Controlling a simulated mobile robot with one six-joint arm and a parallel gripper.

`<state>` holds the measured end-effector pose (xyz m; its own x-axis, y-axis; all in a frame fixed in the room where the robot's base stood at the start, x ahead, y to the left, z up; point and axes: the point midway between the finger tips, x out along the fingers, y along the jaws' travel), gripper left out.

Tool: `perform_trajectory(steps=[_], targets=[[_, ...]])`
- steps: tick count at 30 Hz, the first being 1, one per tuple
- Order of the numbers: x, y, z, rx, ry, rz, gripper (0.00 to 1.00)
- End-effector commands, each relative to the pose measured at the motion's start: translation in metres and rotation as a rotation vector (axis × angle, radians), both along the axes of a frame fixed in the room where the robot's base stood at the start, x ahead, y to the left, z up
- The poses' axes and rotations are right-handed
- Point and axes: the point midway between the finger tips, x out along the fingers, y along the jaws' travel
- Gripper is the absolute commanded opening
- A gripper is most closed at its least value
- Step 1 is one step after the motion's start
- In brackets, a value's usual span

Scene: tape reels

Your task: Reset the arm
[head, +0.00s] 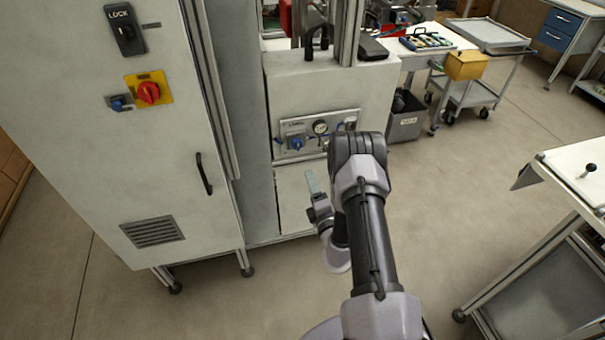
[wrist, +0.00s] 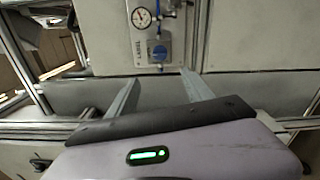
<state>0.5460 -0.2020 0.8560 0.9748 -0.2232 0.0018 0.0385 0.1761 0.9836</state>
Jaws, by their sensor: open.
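My arm reaches forward from the bottom of the head view and bends at a dark elbow joint. My gripper (head: 311,180) hangs left of the forearm, in front of the machine's lower white panel. In the wrist view my gripper (wrist: 157,88) shows two grey fingers spread apart with nothing between them. The fingers point at the white panel (wrist: 240,95), below a pressure gauge (wrist: 142,17) and a small blue knob (wrist: 159,53). I cannot tell how far the fingertips are from the panel.
A tall grey cabinet (head: 120,190) with a red and yellow switch (head: 149,91) stands at left. A gauge panel (head: 318,133) is behind my elbow. A white-topped table (head: 575,170) is at right. A cart (head: 480,92) and grey bin (head: 406,120) stand behind. The floor between is clear.

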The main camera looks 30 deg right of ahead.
Motion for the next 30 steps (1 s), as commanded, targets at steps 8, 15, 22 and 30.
perform_trajectory(steps=[8, 15, 22, 30], targets=[[0.029, 0.043, 0.054, -0.084, -0.042, 0.183, 0.59], [0.016, 0.231, 0.221, -0.581, -0.225, 0.865, 0.59], [-0.166, 0.358, 0.292, -1.573, -0.555, 1.526, 0.59], [-0.286, 0.277, 0.280, 2.254, 0.650, -1.243, 0.59]])
